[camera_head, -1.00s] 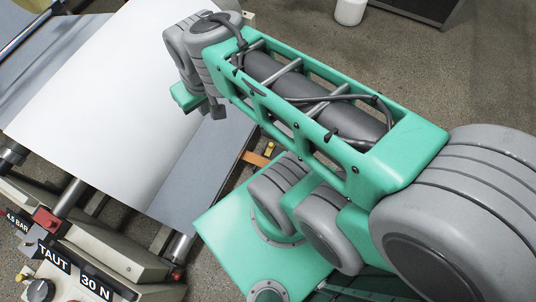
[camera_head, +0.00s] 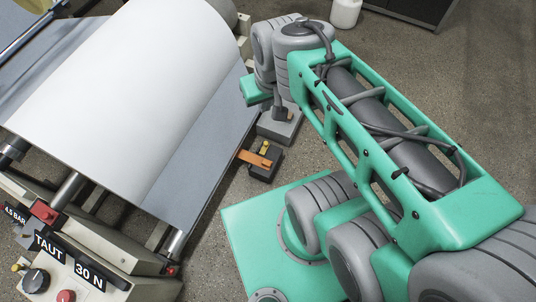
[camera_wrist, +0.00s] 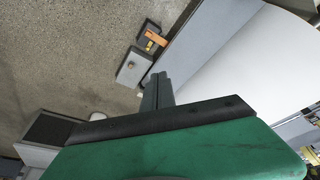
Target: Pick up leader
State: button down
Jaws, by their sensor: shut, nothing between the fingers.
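No part is marked as the leader. An orange strip (camera_head: 254,158) lies across a small dark block beside the machine's right edge, and may be it. The strip also shows in the wrist view (camera_wrist: 156,38). My gripper (camera_wrist: 158,84) shows in the wrist view with its narrow fingers together and empty. There, the fingers point up the picture, below and apart from the strip. In the head view, my green hand is above and beyond the strip, and its fingertips are hard to make out.
A grey box (camera_head: 279,126) stands beside the dark block (camera_head: 265,169). The coating machine carries a wide white paper web (camera_head: 140,80) on the left. A white container (camera_head: 346,12) and a dark cabinet (camera_head: 415,8) stand at the back. Open floor lies to the right.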

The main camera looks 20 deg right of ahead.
aim_at(256, 160)
jog(key=u, duration=0.05)
jog(key=k, duration=0.45)
jog(key=z, duration=0.05)
jog(key=i, duration=0.9)
jog(key=u, duration=0.8)
